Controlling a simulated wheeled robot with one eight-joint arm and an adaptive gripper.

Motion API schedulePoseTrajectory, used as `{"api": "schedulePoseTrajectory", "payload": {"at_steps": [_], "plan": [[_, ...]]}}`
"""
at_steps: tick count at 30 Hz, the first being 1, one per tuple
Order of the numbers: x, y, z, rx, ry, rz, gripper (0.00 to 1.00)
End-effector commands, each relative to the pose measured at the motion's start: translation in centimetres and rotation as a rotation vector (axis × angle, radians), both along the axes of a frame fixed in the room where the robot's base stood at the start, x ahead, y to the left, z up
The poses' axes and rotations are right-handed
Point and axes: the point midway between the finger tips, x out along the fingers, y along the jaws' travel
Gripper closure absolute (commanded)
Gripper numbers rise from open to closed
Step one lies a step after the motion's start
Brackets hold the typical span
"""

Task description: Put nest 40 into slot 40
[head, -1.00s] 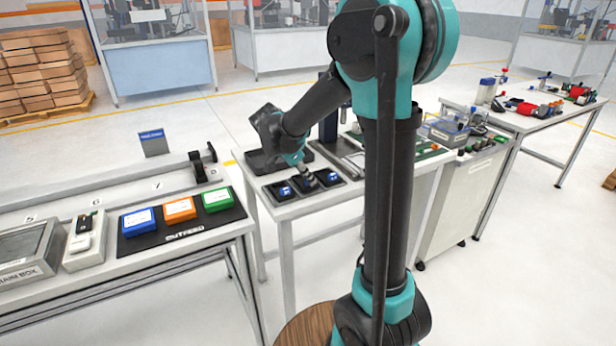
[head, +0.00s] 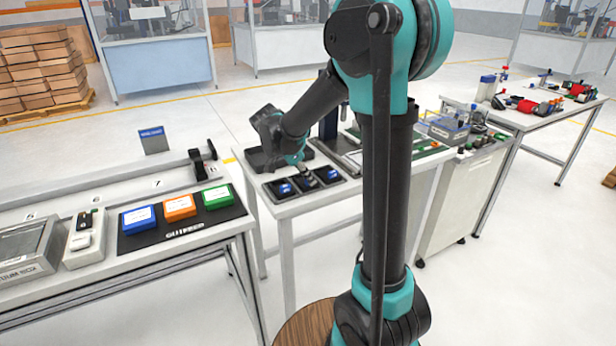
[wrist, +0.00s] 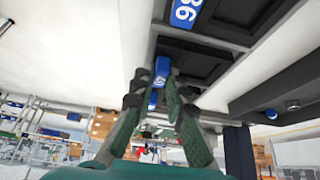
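In the head view my gripper (head: 308,180) is low over the middle of three dark slots on the white bench. In the wrist view its two green fingers (wrist: 157,88) stand apart. A small blue block with a pale mark (wrist: 162,70) shows between their tips, but I cannot tell whether they grip it; its number is unreadable. A dark slot (wrist: 200,66) lies beside it. A blue nest marked 36 (wrist: 185,12) sits in the neighbouring slot. Blue nests also show in the left slot (head: 285,188) and right slot (head: 333,173).
A bench at left carries a black mat (head: 190,232) with a blue box (head: 139,219), an orange box (head: 179,207) and a green box (head: 217,197). A dark upright fixture (head: 328,115) stands behind the slots. The floor before the bench is clear.

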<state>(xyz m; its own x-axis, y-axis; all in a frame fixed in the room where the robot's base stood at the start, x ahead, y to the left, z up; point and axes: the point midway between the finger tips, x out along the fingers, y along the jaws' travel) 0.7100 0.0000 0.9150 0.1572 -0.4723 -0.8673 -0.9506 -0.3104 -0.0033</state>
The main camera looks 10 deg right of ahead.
Motion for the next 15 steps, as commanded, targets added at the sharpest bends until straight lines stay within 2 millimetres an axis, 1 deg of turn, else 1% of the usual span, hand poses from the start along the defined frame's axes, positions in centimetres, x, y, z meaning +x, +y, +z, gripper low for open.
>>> {"api": "schedulePoseTrajectory", "payload": {"at_steps": [1, 5, 6, 15], "plan": [[0.01, 0.0, 0.02, 0.0, 0.0, 0.0, 0.81], [0.0, 0.0, 0.02, 0.0, 0.0, 0.0, 0.65], [0.0, 0.0, 0.02, 0.0, 0.0, 0.0, 0.63], [-0.04, 0.08, 0.16, 0.0, 0.0, 0.0, 0.63]]}}
